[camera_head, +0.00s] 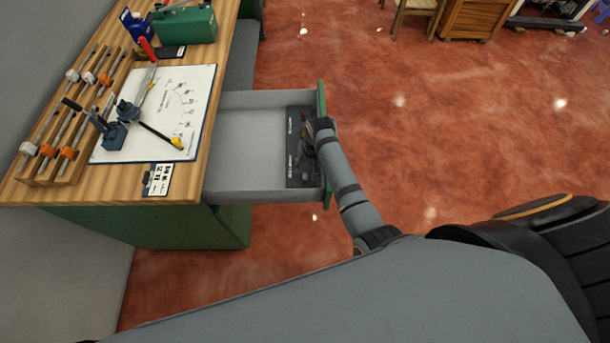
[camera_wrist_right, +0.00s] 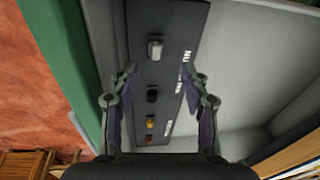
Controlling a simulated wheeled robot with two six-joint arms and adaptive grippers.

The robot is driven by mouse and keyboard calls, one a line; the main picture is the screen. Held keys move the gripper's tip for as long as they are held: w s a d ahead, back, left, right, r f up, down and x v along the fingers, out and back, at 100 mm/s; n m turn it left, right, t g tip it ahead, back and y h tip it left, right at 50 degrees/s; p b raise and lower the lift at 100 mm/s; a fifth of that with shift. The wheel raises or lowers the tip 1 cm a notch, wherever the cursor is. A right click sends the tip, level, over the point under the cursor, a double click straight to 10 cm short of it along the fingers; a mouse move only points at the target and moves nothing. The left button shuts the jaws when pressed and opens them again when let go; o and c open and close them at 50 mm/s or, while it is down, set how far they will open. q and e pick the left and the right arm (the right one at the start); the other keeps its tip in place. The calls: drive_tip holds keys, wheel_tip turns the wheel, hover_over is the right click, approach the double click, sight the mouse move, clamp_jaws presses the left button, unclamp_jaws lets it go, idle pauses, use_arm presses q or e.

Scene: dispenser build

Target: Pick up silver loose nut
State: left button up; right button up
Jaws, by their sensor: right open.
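The silver nut (camera_wrist_right: 155,50) sits on a dark labelled strip (camera_wrist_right: 180,18) in the right wrist view. In the head view the strip (camera_head: 296,172) lies inside the open drawer, along its front panel. My right gripper (camera_wrist_right: 160,70) is open over the strip, its fingers spread to either side. The silver nut shows just beyond the fingertips, between their lines, with nothing held. In the head view my right gripper (camera_head: 308,140) reaches down into the drawer and covers part of the strip; I cannot make out the silver nut there. My left gripper is not in view.
A black nut (camera_wrist_right: 152,96) and smaller yellow and orange pieces sit in line on the strip. The drawer (camera_head: 245,180) has a green front panel (camera_head: 322,100) close to my gripper. The wooden workbench (camera_head: 110,190) holds a tool rack, a white board and a green box.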

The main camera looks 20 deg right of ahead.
sight(305, 178)
wheel_tip(305, 178, down, 4)
drive_tip(key=shift+s, duration=0.1)
drive_tip(key=shift+f, duration=0.5)
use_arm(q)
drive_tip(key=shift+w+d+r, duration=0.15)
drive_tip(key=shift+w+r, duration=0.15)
use_arm(e)
clamp_jaws()
